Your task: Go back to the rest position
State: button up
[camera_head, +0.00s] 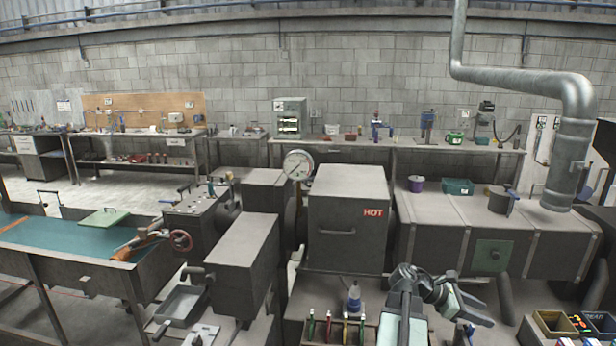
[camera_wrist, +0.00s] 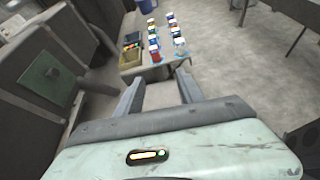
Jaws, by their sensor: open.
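My gripper (camera_wrist: 160,88) shows in the wrist view with its two dark fingers spread apart and nothing between them. Beyond the fingertips are a low table and the grey floor, well apart from them. In the head view my pale green and black arm rises at the bottom, right of centre, folded in front of the dark machine marked HOT (camera_head: 347,225).
A low table (camera_wrist: 133,68) holds several small coloured containers and a yellow-edged bin. A grey housing with a green panel (camera_wrist: 48,80) stands close on the left in the wrist view. A rack of coloured-handled tools (camera_head: 335,328) sits left of my arm. Open floor (camera_wrist: 245,65) lies right.

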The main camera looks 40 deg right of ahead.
jog(key=w+a+f+m+t+y+b, duration=0.1)
jog(key=w+a+f+t+b, duration=0.1)
jog(key=w+a+f, duration=0.5)
jog(key=w+a+f+m+t+y+b, duration=0.1)
jog(key=w+a+f+m+t+b, duration=0.2)
jog(key=w+a, duration=0.8)
jog(key=w+a+f+t+y, duration=0.1)
jog(key=w+a+f+t, duration=0.1)
jog(key=w+a+f, duration=0.7)
jog(key=w+a+f+m+y+b, duration=0.1)
jog(key=w+a+y, duration=0.1)
jog(key=a, duration=0.9)
jog(key=w+a+f+m+t+y+b, duration=0.1)
jog(key=w+a, duration=0.3)
jog(key=a, duration=0.8)
jog(key=w+a+f+m+t+y+b, duration=0.1)
jog(key=w+a+f+m+y+b, duration=0.1)
jog(key=a, duration=1)
jog(key=shift+w+f+y, duration=0.45)
jog(key=shift+w+y, duration=0.15)
jog(key=shift+w, duration=0.5)
jog(key=shift+c, duration=1)
